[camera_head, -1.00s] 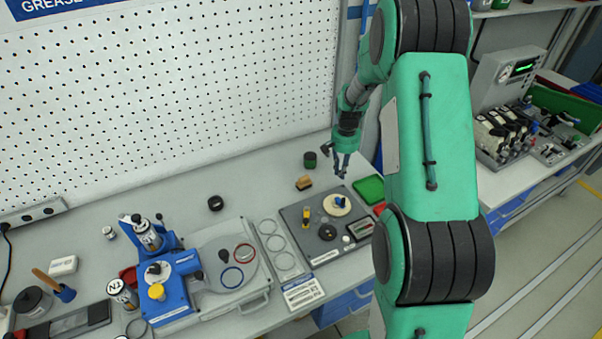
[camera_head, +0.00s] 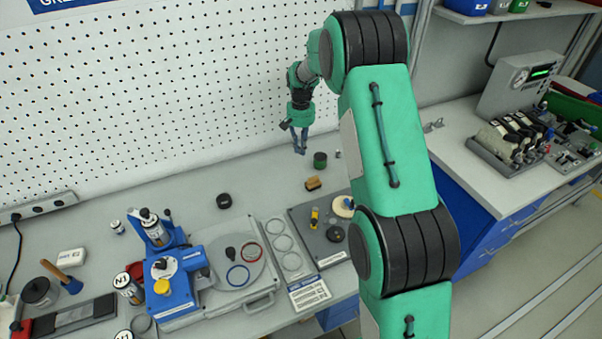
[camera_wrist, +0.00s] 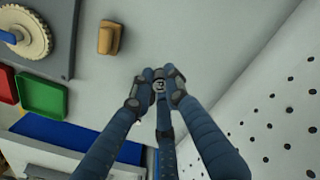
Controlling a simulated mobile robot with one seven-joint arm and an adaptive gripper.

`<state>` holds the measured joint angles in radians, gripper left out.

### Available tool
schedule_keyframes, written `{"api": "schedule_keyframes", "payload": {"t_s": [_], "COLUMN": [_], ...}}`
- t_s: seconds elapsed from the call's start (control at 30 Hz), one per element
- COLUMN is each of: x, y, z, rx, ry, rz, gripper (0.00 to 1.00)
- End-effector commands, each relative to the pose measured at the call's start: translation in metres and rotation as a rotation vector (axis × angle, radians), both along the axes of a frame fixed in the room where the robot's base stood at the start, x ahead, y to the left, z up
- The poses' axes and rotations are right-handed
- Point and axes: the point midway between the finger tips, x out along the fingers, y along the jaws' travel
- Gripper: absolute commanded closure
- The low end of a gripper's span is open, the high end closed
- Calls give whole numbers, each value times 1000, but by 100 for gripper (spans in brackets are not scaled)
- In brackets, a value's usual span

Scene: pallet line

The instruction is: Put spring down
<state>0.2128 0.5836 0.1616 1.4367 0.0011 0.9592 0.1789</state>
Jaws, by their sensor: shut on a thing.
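A dark grey plate (camera_head: 305,221) lies in front. A black ring (camera_head: 223,201) is to the left. The pegboard (camera_head: 180,95) bounds the back. Bench between ring and brush is clear.

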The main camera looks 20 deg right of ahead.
Motion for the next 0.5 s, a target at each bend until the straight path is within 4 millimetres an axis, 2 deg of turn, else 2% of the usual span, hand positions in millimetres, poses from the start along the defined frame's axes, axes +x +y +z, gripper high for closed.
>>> {"api": "schedule_keyframes", "payload": {"t_s": [0.27, 0.5], "x": [-1, -1], "y": [0, 0], "z": [-7, -39], "rx": [0, 1], "ry": [1, 2], "rz": [-1, -1], "gripper": [99, 99]}}
